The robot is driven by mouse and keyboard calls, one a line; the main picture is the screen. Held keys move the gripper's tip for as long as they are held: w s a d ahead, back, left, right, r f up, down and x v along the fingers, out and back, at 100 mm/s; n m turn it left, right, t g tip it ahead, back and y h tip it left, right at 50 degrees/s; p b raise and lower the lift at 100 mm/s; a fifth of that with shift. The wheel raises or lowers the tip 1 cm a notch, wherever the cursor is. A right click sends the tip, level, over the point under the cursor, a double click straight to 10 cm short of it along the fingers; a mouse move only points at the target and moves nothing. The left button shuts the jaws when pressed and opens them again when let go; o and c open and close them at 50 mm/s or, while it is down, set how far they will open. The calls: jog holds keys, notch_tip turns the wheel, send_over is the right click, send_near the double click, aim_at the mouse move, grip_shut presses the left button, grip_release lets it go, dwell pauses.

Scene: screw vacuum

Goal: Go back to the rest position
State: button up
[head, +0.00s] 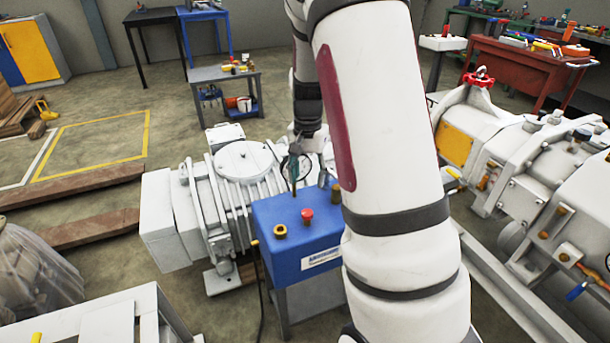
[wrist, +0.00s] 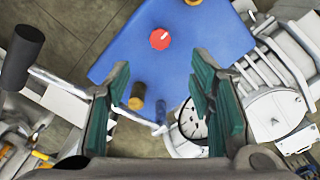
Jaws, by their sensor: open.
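My gripper (wrist: 160,105) is open and empty in the wrist view, its two green-padded fingers spread apart. Below it is a blue control box (wrist: 185,65) with a red knob (wrist: 160,39). A round dial gauge (wrist: 191,121) shows partly behind the right finger. In the head view my arm runs down over the blue box (head: 290,222), and my gripper (head: 295,180) is above the box's back edge. The box carries the red knob (head: 307,214) and yellow-brown knobs. Part of the gripper is hard to make out against the machine.
A grey pump machine (head: 205,195) stands just behind and left of the box. Another large machine (head: 535,170) stands on the right. A red workbench (head: 525,68), a blue table (head: 207,35) and a small grey table (head: 224,75) are behind.

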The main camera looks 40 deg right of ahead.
jog(key=s+a+r+n+y, duration=0.1)
jog(key=s+a+r+n, duration=0.5)
jog(key=s+a+r, duration=0.65)
jog(key=s+a+r+n+t+h, duration=0.1)
jog(key=s+a+r+n, duration=0.2)
jog(key=s, duration=0.5)
jog(key=s+a+r+n, duration=0.1)
jog(key=s+a+n, duration=0.2)
jog(key=s+a, duration=0.45)
notch_tip(320, 180, up, 19)
jog(key=s+d+t+p, duration=0.1)
jog(key=t+p, duration=0.2)
jog(key=p, duration=1.4)
jog(key=shift+s+d+f, duration=0.2)
jog(key=shift+s, duration=0.2)
